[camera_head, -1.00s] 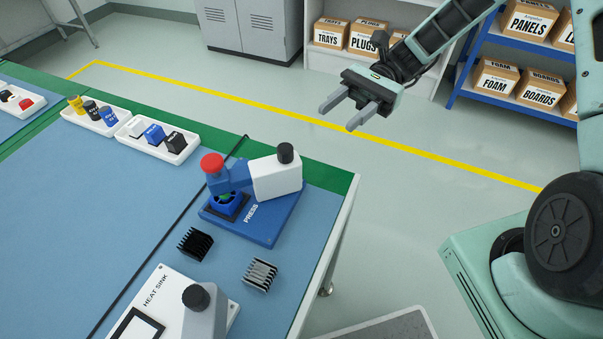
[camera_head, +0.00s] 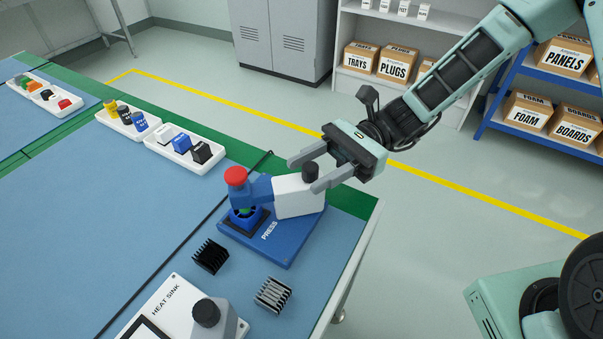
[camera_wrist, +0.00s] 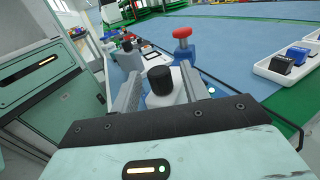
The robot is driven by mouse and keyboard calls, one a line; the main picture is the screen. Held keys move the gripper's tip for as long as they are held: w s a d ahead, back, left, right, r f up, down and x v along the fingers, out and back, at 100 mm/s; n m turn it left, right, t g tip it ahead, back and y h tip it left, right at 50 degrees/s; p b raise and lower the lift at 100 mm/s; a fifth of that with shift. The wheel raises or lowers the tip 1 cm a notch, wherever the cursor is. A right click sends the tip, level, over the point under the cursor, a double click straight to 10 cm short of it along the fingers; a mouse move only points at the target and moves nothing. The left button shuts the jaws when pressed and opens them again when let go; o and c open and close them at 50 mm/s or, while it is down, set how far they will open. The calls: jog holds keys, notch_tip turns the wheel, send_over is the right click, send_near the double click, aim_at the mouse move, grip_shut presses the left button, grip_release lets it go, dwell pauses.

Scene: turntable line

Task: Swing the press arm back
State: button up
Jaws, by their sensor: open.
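The press (camera_head: 275,245) is a blue base on the table's right corner. Its arm has a white block (camera_head: 292,197) with a black knob (camera_head: 310,172) on top, and a blue link ending in a red knob (camera_head: 235,176). The red-knobbed end is over a small blue part (camera_head: 243,220) on the base. My gripper (camera_head: 303,175) is open, with its fingers on either side of the black knob. In the wrist view the black knob (camera_wrist: 160,85) stands between the fingers, and the red knob (camera_wrist: 183,33) is beyond. Whether a finger touches the knob I cannot tell.
A black heat sink (camera_head: 211,256) and a silver one (camera_head: 273,294) lie in front of the press. A white heat sink station (camera_head: 175,300) stands nearer. White trays (camera_head: 195,162) with small parts line the back edge. A dark cable runs along the table left of the press.

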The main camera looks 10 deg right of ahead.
aim_at(273, 194)
jog(key=shift+x, duration=1.35)
grip_shut()
